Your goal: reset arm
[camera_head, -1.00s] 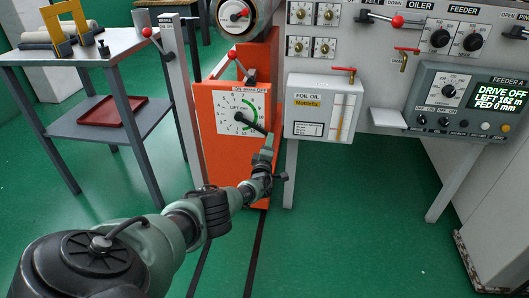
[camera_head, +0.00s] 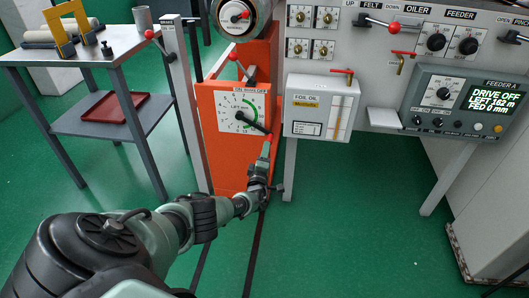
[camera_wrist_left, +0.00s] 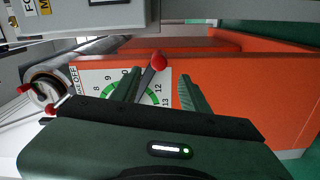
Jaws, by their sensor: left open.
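My left gripper (camera_head: 265,152) is open in front of the lower right part of an orange cabinet. In the left wrist view its two green fingers (camera_wrist_left: 160,78) stand apart with no object held. A lever with a red ball knob (camera_wrist_left: 158,61) shows between and beyond the fingers; I cannot tell whether they touch it. Behind it is a white dial (camera_head: 243,113) with a green arc and a dark lever that slants down to the right, its end close to my fingertips. My right gripper is in neither view.
The orange cabinet (camera_head: 224,170) stands left of the white foil oil box (camera_head: 312,106). The grey feeder panel (camera_head: 462,105) is at the right. A grey table (camera_head: 95,50) with a red tray (camera_head: 112,108) on its lower shelf stands at the left. Green floor is open in front.

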